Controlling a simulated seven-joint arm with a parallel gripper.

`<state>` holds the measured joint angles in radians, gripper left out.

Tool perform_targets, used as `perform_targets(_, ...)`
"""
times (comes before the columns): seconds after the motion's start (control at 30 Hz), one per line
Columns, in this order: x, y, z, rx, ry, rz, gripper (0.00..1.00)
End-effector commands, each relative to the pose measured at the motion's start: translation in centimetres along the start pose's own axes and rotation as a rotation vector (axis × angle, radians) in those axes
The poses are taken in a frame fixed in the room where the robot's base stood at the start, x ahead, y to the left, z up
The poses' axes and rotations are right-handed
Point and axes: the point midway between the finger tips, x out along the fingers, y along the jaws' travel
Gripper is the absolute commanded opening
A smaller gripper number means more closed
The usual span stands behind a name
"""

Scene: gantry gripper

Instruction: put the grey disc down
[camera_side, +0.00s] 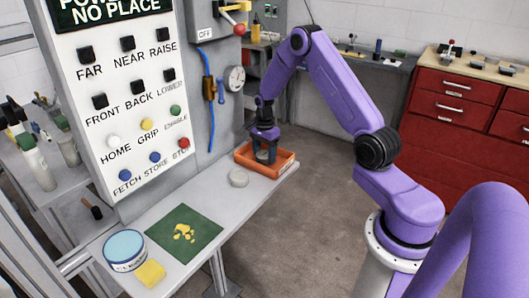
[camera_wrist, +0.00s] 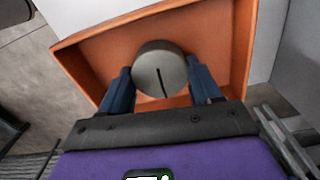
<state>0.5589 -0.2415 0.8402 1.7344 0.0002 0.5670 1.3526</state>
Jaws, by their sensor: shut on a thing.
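A grey disc (camera_wrist: 160,75) with a dark slot line across its face sits between the two fingers of my gripper (camera_wrist: 160,90) in the wrist view. My gripper is shut on this disc, a finger at each side. In the side view my gripper (camera_side: 265,148) points down into an orange tray (camera_side: 282,167) at the far end of the bench, and the disc in it (camera_side: 263,156) is mostly hidden. The tray's orange floor and walls (camera_wrist: 100,57) surround the disc in the wrist view. I cannot tell whether the disc touches the tray floor.
Nearer are a green mat (camera_side: 172,245) with yellow pieces, a blue-lidded tin (camera_side: 124,248) and a yellow block (camera_side: 150,273). A button panel (camera_side: 105,70) stands along the left.

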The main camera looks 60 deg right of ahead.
Motion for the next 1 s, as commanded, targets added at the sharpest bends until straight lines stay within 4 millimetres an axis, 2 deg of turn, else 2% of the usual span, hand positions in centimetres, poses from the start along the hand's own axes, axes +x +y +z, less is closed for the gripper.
perform_targets(0.03, 0.0, 0.0, 0.0, 0.000, 0.000, 0.000, 0.73)
perform_targets(0.1, 0.0, 0.0, 0.0, 0.000, 0.000, 0.000, 0.88)
perform_targets(0.37, 0.0, 0.0, 0.0, 0.000, 0.000, 0.000, 0.88)
perform_targets(0.53, -1.1, -0.1, 0.0, 0.000, 0.001, -0.003, 0.88)
perform_targets(1.0, -9.8, -0.1, 0.0, 0.000, 0.001, -0.005, 0.88)
